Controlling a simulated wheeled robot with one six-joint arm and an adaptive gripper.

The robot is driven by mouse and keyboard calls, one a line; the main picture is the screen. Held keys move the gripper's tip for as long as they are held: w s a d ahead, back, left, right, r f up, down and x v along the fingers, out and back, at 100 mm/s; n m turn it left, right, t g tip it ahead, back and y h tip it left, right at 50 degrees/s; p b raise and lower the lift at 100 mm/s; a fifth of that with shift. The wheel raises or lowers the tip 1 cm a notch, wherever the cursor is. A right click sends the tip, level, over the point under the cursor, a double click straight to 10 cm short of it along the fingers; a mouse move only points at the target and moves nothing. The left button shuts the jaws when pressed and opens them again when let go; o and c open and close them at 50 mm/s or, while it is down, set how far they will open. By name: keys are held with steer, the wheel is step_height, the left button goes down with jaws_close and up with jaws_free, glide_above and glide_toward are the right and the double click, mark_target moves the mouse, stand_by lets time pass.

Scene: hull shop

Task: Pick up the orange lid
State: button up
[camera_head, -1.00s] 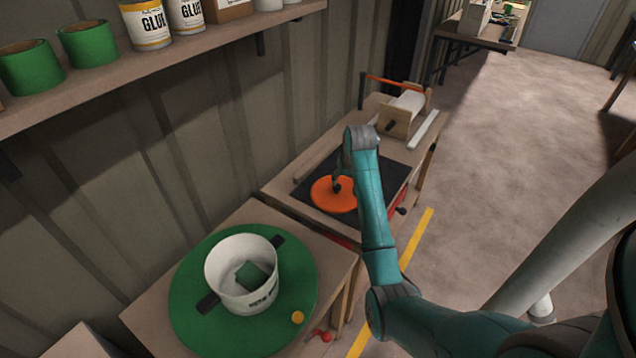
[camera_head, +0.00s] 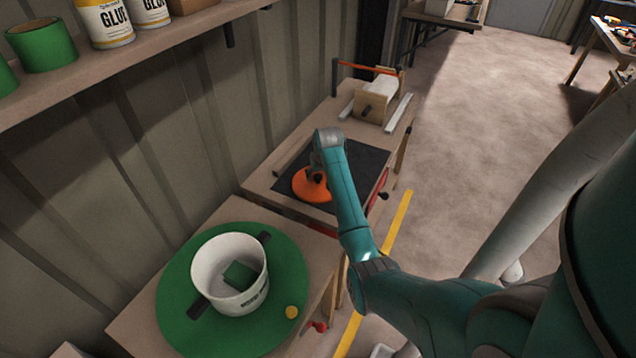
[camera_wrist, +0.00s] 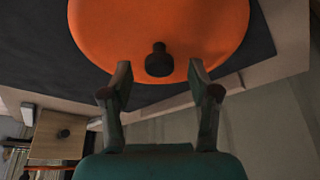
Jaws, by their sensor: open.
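The orange lid (camera_head: 308,190) is a flat round disc lying on a dark mat (camera_head: 352,160) on the far workbench. In the wrist view the lid (camera_wrist: 105,30) fills the top, and its black knob (camera_wrist: 159,60) stands up near the lid's lower edge. My gripper (camera_wrist: 160,75) is open, with one finger on each side of the knob and a gap between them and it. I cannot tell how high the fingertips are above the lid. In the head view my arm hides part of the lid, and the fingers are hard to make out.
A shelf (camera_head: 190,30) with glue cans runs along the wall. Floor is open at right.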

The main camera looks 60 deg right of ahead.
steer(key=shift+x, duration=1.15)
jaws_close()
steer(key=shift+r, duration=0.1)
